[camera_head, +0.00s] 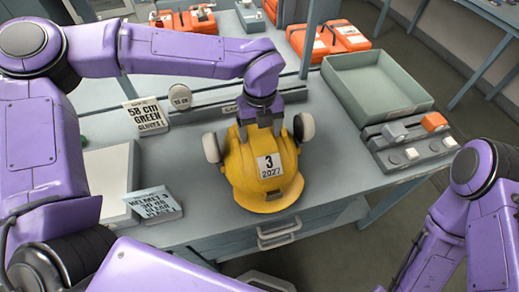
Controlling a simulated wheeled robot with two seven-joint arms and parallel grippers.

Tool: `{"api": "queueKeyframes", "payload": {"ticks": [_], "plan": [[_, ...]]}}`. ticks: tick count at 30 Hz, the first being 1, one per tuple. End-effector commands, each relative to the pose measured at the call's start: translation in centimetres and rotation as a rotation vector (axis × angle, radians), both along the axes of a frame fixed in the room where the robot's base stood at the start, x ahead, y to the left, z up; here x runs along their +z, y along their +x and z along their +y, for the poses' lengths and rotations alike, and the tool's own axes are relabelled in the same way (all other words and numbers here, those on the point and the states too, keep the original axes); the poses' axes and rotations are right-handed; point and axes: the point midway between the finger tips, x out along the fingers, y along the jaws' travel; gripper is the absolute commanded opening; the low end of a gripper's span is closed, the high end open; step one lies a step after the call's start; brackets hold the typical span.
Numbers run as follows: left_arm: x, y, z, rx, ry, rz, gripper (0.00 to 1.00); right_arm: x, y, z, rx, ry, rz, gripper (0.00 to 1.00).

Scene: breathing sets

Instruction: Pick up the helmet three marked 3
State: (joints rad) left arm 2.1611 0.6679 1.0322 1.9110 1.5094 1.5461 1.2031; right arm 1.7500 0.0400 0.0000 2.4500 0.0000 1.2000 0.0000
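The yellow helmet (258,183) sits on the grey bench in the middle of the view. A white label on it reads 3 and 2027. Pale round ear cups show at its left and right sides. My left gripper (262,128) points down at the top rear of the helmet, with its dark fingers at or touching the shell. The fingertips are partly hidden, so I cannot tell whether they are closed on it. My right arm shows at the right edge, but its gripper is out of view.
A card reading helmet 3 (153,203) and a card reading 58 cm green (146,117) stand left of the helmet. An empty grey-green tray (420,107) and a switch panel (408,140) are at the right. Orange cases (330,40) lie behind.

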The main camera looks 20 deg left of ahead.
Motion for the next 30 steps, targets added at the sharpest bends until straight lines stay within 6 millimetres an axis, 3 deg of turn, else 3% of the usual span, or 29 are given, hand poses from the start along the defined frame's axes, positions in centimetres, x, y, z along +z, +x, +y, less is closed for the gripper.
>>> {"api": "queueKeyframes", "payload": {"ticks": [1,6,7,17,26,30], "plan": [[0.0,0.0,0.0,0.0,0.0,0.0,0.6,0.0,0.0,0.0,0.0,0.0,0.0,0.43],[0.0,0.0,0.0,0.0,0.0,0.001,0.05,0.0,0.0,0.0,0.0,0.0,0.0,0.43],[0.0,0.0,0.0,0.0,0.0,0.001,0.0,0.0,0.0,0.0,0.0,0.0,0.0,0.43],[0.3,0.0,0.0,0.0,0.0,0.0,0.0,-0.1,0.0,0.0,0.0,0.0,0.0,0.43],[3.1,0.1,0.0,0.001,-0.001,-0.004,0.0,-0.6,0.0,0.0,0.0,0.0,0.0,0.43],[4.3,-1.0,-0.2,-0.001,-0.002,-0.004,0.0,-1.2,0.0,0.0,0.0,0.0,0.0,0.43]]}}
